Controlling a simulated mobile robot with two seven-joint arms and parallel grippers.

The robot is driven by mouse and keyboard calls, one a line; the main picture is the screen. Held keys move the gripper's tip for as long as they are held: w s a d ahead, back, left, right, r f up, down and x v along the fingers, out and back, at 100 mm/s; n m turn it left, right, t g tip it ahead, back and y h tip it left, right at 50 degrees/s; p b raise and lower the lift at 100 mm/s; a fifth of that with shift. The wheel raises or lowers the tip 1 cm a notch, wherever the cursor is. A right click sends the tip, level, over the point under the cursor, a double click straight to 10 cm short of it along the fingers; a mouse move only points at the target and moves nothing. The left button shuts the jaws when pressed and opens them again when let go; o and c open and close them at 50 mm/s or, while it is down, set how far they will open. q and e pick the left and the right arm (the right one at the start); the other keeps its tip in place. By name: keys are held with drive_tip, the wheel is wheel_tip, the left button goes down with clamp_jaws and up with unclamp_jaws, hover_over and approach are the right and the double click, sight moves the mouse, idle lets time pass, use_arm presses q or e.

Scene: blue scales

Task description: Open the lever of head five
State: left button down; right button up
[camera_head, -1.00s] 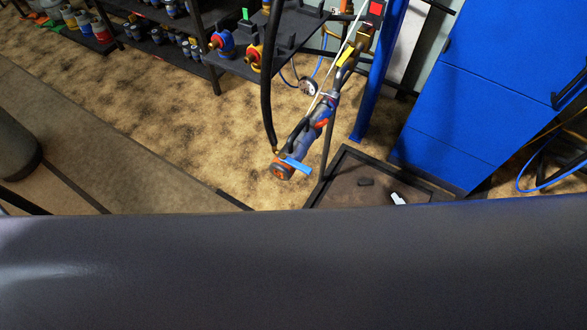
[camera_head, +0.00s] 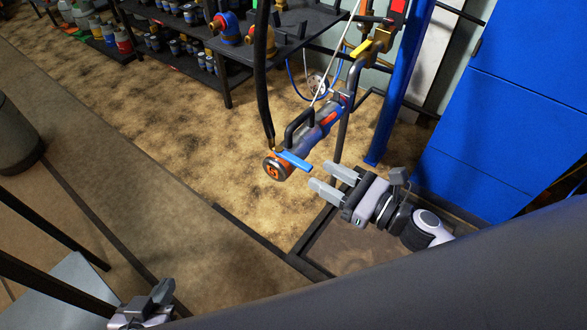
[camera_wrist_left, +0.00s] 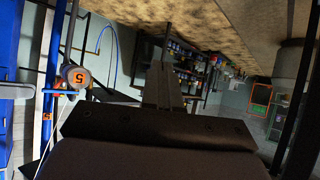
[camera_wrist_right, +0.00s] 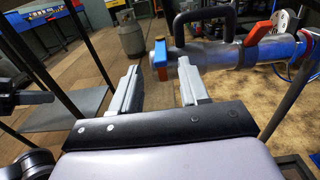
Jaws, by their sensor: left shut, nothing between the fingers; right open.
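Head five is the metal cylinder with the orange end cap marked 5 (camera_head: 272,169), hanging tilted at the lower end of its hose. Its blue lever (camera_head: 296,161) sticks out to the right beside the cap. My right gripper (camera_head: 320,175) is open and empty, just right of the lever tip, its fingers pointing at it. In the right wrist view the blue lever (camera_wrist_right: 160,56) shows ahead, between the two fingers, apart from them. My left gripper (camera_head: 160,290) is shut and empty at the lower left, far from the head. The cap also shows in the left wrist view (camera_wrist_left: 77,78).
A black hose (camera_head: 262,80) and a pale cable run down to the head. A red lever (camera_wrist_right: 258,33) sits further along the cylinder. A blue post (camera_head: 400,90) and a blue cabinet (camera_head: 500,110) stand to the right. A dark shelf (camera_head: 285,40) is behind. Floor left of the head is clear.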

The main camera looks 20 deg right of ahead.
sight(311, 169)
drive_tip(key=shift+x, duration=3.5)
clamp_jaws()
